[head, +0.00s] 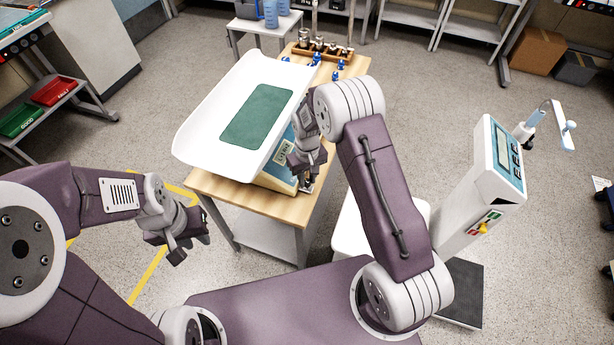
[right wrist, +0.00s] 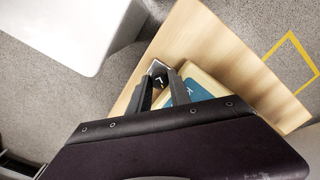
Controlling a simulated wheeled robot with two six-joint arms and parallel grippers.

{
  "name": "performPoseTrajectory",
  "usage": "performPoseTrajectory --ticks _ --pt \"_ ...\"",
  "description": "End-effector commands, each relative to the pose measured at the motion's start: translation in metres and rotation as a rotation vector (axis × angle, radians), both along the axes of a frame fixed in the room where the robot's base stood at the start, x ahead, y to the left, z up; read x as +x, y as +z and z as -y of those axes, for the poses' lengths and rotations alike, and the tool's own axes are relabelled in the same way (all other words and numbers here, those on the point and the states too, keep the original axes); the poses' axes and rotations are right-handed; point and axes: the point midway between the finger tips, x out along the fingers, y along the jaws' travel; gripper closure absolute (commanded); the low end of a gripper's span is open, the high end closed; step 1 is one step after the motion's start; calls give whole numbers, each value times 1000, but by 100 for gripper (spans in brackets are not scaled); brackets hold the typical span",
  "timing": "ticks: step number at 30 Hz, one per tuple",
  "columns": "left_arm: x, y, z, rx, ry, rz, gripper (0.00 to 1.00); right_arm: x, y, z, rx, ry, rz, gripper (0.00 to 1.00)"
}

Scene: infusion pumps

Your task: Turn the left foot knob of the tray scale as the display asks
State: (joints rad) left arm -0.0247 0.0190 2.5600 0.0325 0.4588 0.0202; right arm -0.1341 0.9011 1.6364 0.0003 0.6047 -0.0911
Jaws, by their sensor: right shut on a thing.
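The tray scale stands on a wooden-topped table, with a wide white tray (head: 215,100) over a cream body (head: 272,178) and a small display (head: 284,153) on its front. The display is too small to read. My right gripper (head: 307,180) is at the body's lower front corner, right of the display. In the right wrist view, its two fingers (right wrist: 164,92) are shut on a black foot knob (right wrist: 159,72) with a white mark. The knob is mostly hidden in the head view. My left gripper (head: 190,250) is open and empty, over the floor left of the table.
A green mat (head: 257,116) lies on the tray. Metal weights (head: 322,48) and several blue items (head: 338,72) stand at the table's (head: 240,198) far end.

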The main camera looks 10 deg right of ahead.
Motion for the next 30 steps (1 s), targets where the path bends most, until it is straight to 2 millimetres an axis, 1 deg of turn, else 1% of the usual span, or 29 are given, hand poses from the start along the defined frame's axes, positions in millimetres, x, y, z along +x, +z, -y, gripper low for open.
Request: performPoseTrajectory --ticks 3,18,30 --pt "0 6 0 0 0 0 73 1 2 0 0 -110 1 100" --pt "0 19 0 0 0 0 73 1 2 1 0 -583 2 100" --pt "0 24 0 0 0 0 73 1 1 1 1 -891 2 100"
